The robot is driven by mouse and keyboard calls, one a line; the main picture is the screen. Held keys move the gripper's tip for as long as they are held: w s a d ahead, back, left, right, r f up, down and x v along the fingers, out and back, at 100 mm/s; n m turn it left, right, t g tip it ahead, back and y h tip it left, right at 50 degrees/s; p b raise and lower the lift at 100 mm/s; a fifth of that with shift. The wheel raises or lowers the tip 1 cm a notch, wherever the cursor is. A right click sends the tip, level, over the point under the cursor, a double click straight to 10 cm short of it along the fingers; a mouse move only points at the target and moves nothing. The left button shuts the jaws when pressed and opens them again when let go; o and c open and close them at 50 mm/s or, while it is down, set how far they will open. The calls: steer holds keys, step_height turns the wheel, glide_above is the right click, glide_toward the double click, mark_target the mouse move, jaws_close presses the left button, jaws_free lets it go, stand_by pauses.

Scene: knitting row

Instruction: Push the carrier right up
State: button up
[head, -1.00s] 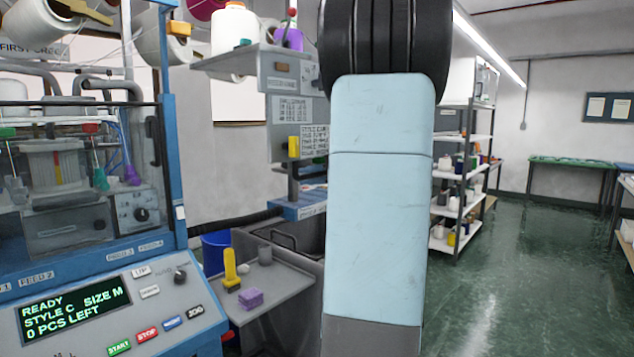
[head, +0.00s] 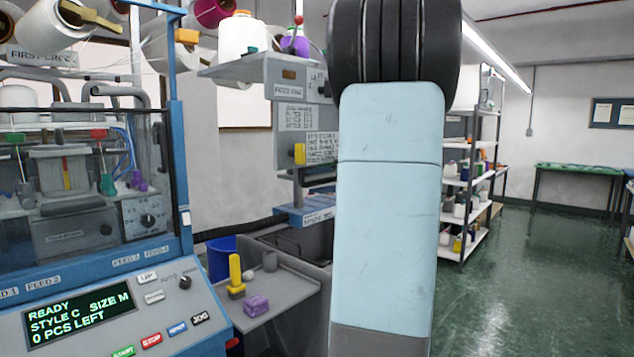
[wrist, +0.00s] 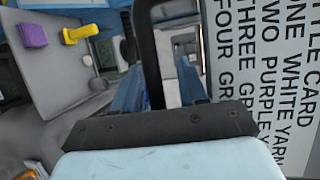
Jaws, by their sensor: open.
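A grey post unit (head: 296,88) with a cone shelf (head: 245,68) on top stands left of my arm in the head view. A yellow block (head: 299,154) sits on its side, beside a printed card (head: 322,146). No part is marked as the carrier, so I cannot tell which one it is. My light-blue arm hides the space right of the post. My gripper is hidden in the head view.
The blue knitting machine (head: 130,262) stands at left, its screen reading 0 PCS LEFT. A grey side tray (head: 285,295) holds a yellow tool (head: 236,275) and a purple block (head: 256,305). A stocked shelf rack (head: 465,180) stands behind. The green floor (head: 530,270) is clear at right.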

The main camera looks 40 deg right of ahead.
steer(key=v, duration=1.2)
steer(key=shift+s, duration=0.3)
steer(key=shift+d+r, duration=0.1)
steer(key=a+f+n+g+h, duration=0.1)
steer(key=a+f+n+g, duration=0.2)
steer(key=a, duration=0.8)
steer(key=a+f+n+g, duration=0.1)
steer(key=a+f+g, duration=0.25)
steer(key=a, duration=0.65)
steer(key=s+a+f+n+h, duration=0.3)
steer(key=s+a+n+h, duration=0.1)
steer(key=s+a, duration=0.2)
steer(key=s+a+f+n+g+h, duration=0.1)
steer(key=s+a+f+n+h, duration=0.3)
steer(key=a, duration=0.3)
steer(key=shift+s, duration=0.85)
steer(key=shift+o, duration=0.2)
steer(key=shift+d, duration=0.15)
